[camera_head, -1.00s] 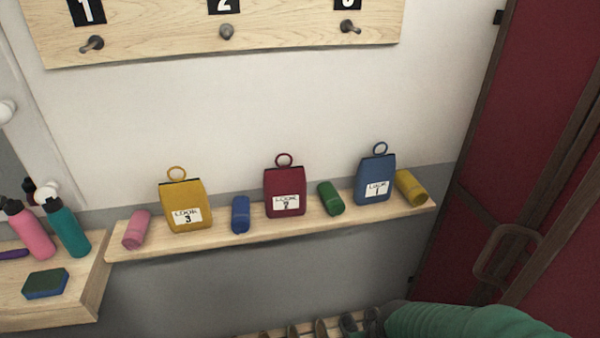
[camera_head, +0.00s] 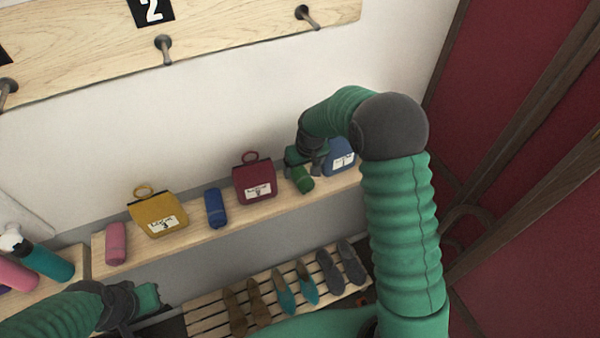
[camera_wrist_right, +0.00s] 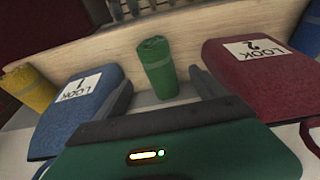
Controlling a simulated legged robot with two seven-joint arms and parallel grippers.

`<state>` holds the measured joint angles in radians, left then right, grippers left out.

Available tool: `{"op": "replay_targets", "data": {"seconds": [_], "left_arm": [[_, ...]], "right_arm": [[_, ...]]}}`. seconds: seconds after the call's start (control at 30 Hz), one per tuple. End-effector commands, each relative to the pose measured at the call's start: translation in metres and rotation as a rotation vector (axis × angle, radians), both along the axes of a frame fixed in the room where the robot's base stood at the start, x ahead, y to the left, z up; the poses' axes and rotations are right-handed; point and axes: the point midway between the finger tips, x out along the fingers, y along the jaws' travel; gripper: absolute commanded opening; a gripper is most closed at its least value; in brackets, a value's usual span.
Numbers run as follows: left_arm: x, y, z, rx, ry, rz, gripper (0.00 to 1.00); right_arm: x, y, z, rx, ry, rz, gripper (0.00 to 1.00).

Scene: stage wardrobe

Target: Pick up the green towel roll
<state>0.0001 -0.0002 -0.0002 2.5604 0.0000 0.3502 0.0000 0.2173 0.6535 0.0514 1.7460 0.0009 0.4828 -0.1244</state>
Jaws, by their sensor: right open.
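The green towel roll (camera_head: 302,179) lies on the wooden shelf between the red bag and the blue bag. My right gripper (camera_head: 305,165) is open at the roll, reaching down from above and partly covering it. In the right wrist view the green roll (camera_wrist_right: 157,66) lies ahead of the jaws (camera_wrist_right: 150,112), between the two bags; I cannot tell whether a finger touches it. My left gripper (camera_head: 150,298) is low at the left, in front of the shelf and away from the roll; its fingers are too unclear to judge.
The red bag (camera_head: 254,184) and blue bag (camera_head: 338,164) stand close on either side of the roll. A blue roll (camera_head: 215,208), yellow bag (camera_head: 159,218) and pink roll (camera_head: 116,244) are further left on the shelf (camera_head: 185,243). Shoes sit on a slatted rack (camera_head: 207,309) below.

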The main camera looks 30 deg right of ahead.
Motion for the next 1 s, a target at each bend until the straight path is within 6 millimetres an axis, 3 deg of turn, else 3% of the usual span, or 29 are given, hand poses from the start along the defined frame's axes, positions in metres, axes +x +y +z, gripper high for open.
{"op": "replay_targets", "data": {"seconds": [0.27, 0.4, 0.63, 1.0], "left_arm": [[0.0, 0.0, 0.023, 0.0, -0.001, 0.0, 0.0], [0.0, 0.0, 0.025, 0.0, -0.001, 0.0, 0.0], [0.0, 0.0, 0.023, 0.0, 0.0, 0.0, 0.0], [0.0, 0.0, 0.023, 0.0, 0.0, 0.0, 0.0]], "right_arm": [[0.009, 0.002, -0.032, 0.0, 0.002, 0.0, 0.81], [0.015, 0.001, -0.052, 0.0, -0.002, 0.0, 0.81], [0.017, 0.002, -0.055, -0.001, -0.003, 0.0, 0.8], [0.016, 0.001, -0.055, 0.0, -0.004, 0.0, 0.31]]}}
